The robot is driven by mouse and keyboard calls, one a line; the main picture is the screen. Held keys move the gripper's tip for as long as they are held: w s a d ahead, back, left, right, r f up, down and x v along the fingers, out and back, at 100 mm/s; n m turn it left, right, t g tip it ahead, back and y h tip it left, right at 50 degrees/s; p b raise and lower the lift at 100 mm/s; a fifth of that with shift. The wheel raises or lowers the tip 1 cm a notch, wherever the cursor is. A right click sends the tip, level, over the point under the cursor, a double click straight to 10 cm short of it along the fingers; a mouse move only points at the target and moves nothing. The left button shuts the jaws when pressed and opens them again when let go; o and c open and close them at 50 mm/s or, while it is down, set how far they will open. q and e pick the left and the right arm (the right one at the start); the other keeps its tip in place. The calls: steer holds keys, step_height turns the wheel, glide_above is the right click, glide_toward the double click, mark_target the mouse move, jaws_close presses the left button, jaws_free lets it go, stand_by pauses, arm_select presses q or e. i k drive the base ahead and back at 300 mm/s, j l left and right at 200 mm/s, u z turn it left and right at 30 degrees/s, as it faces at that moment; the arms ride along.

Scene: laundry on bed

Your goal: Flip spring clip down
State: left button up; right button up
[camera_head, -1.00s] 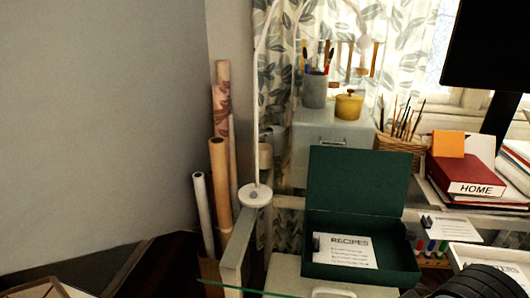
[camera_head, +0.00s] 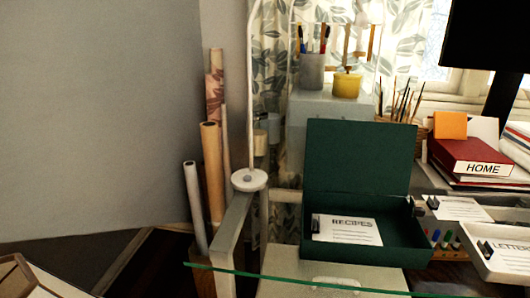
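A small black spring clip (camera_head: 316,224) sits at the left edge of a white card marked RECIPES (camera_head: 346,230), in the open dark green box (camera_head: 358,160). A second black clip (camera_head: 433,202) is on a white sheet to the right of the box. A third black clip (camera_head: 486,249) is at the left of a white tray marked LETTERS (camera_head: 497,272) at the lower right. The clips are too small to tell whether their levers are up or down. Neither of my grippers is in view.
A glass edge (camera_head: 290,278) crosses the front. A white lamp stand (camera_head: 249,180) and paper rolls (camera_head: 212,165) stand left of the box. A red HOME binder (camera_head: 470,160), a brush basket (camera_head: 400,132) and a dark screen (camera_head: 490,35) are at the right.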

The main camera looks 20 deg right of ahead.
mark_target(413, 211)
steer(key=k+l+z, duration=0.15)
steer(key=l, duration=0.25)
steer(key=k+l+z, duration=0.1)
steer(key=l, duration=0.3)
steer(key=k+l+z, duration=0.15)
steer(key=l, duration=0.25)
steer(key=l+z, duration=0.15)
steer(key=l, duration=0.25)
steer(key=k, duration=0.05)
